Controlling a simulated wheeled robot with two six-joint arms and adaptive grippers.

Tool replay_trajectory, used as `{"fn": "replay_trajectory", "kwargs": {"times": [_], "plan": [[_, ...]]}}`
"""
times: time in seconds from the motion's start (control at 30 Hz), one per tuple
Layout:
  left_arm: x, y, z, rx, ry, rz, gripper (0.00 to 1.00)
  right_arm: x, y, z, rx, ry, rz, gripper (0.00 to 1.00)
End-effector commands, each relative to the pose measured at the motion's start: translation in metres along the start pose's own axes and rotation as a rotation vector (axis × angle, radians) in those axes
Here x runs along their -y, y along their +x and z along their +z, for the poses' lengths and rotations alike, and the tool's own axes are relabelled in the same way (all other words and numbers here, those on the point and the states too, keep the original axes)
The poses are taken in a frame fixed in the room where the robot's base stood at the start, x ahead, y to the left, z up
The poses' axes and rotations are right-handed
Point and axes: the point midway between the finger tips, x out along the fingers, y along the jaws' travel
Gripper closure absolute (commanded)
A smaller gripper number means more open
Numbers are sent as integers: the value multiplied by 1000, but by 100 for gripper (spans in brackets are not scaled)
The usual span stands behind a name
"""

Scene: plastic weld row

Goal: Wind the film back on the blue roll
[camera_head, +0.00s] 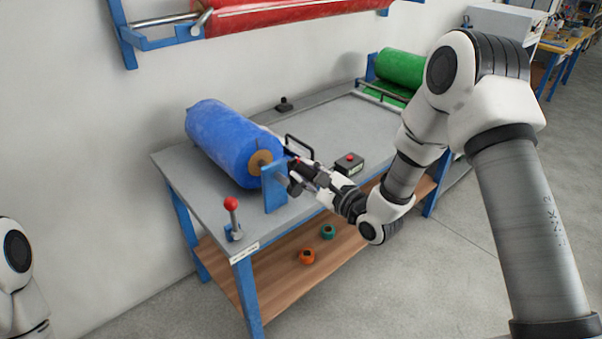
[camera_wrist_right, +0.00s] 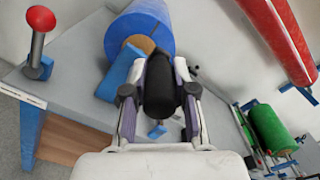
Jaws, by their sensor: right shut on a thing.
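The blue roll (camera_head: 222,140) lies on its blue stand (camera_head: 274,187) at the left of the grey table, with a brown core (camera_head: 260,161) at its near end. It also shows at the top of the right wrist view (camera_wrist_right: 141,32). My right gripper (camera_head: 302,176) is at the near end of the roll, beside the stand. In the right wrist view its fingers (camera_wrist_right: 160,95) are shut on a black cylindrical handle (camera_wrist_right: 159,85). How the handle joins the roll is hidden. My left gripper is out of view; only part of my left arm shows.
A red-knobbed lever (camera_head: 232,214) stands at the table's near left corner. A black box with a red button (camera_head: 349,163) is right of my gripper. A green roll (camera_head: 402,70) is at the far end, and a red roll (camera_head: 290,12) hangs on the wall. The tabletop (camera_head: 335,122) between is mostly clear.

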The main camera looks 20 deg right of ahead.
Motion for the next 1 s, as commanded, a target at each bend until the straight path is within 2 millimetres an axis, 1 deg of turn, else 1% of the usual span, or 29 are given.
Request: {"fn": "replay_trajectory", "kwargs": {"times": [0.03, 0.6, 0.63, 0.67, 0.7, 1.0], "plan": [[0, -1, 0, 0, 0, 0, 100, 6, 1, 1, 4, -4, -13, 100], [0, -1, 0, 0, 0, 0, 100, 7, 1, -2, 2, -6, -12, 100], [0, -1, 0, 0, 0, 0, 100, 7, 1, -2, 1, -6, -12, 63], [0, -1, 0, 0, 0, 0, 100, 7, 1, -2, 1, -5, -11, 52], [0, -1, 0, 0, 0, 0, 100, 7, 1, -2, 1, -5, -10, 48], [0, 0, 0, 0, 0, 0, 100, 5, -1, -3, 0, -4, -5, 48]]}}
